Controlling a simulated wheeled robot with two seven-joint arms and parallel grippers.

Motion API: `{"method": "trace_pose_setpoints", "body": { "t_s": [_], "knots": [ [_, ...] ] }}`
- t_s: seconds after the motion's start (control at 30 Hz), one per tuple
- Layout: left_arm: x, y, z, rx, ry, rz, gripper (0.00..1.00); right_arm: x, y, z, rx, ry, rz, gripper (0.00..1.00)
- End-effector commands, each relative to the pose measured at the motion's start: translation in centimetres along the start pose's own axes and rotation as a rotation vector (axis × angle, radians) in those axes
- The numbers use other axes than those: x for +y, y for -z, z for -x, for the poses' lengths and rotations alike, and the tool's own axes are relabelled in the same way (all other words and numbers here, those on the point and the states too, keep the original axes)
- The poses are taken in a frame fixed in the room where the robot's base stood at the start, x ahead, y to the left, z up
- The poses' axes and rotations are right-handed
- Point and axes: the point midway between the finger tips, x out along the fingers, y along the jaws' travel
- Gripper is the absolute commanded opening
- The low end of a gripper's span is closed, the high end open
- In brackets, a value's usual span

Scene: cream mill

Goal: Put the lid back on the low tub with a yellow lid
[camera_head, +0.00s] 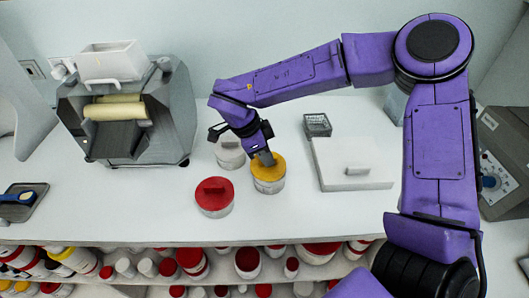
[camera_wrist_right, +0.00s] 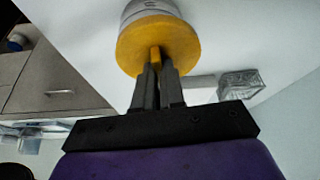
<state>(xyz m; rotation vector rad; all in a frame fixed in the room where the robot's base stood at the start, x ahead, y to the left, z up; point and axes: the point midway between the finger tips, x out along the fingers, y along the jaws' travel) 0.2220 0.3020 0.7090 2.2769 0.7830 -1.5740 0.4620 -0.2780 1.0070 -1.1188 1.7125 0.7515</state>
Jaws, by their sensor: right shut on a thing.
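The low tub (camera_head: 270,186) stands on the white counter in the head view, and its pale wall also shows in the wrist view (camera_wrist_right: 148,8). The yellow lid (camera_head: 273,170) lies over the tub's top; it is a yellow disc with a grip in the wrist view (camera_wrist_right: 131,42). My right gripper (camera_head: 266,158) comes down from above, and its fingers (camera_wrist_right: 157,68) are shut on the lid's yellow grip. I cannot tell whether the lid is fully seated. My left gripper is not in view.
A red-lidded tub (camera_head: 214,198) stands close at the left, and a white-lidded tub (camera_head: 229,152) stands behind. A grey roller mill (camera_head: 130,110) is at the far left. A white lidded box (camera_head: 350,165) and small dark container (camera_head: 317,125) stand at the right. The front counter is clear.

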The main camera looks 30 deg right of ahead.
Motion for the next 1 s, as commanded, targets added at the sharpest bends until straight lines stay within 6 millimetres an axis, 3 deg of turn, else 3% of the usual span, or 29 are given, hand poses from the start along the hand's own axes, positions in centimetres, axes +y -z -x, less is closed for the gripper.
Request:
{"method": "trace_pose_setpoints", "body": {
  "t_s": [1.0],
  "knots": [
    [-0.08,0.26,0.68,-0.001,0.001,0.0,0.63,-0.09,-0.11,-0.35,-0.001,0.0,0.0,0.0]
  ]
}}
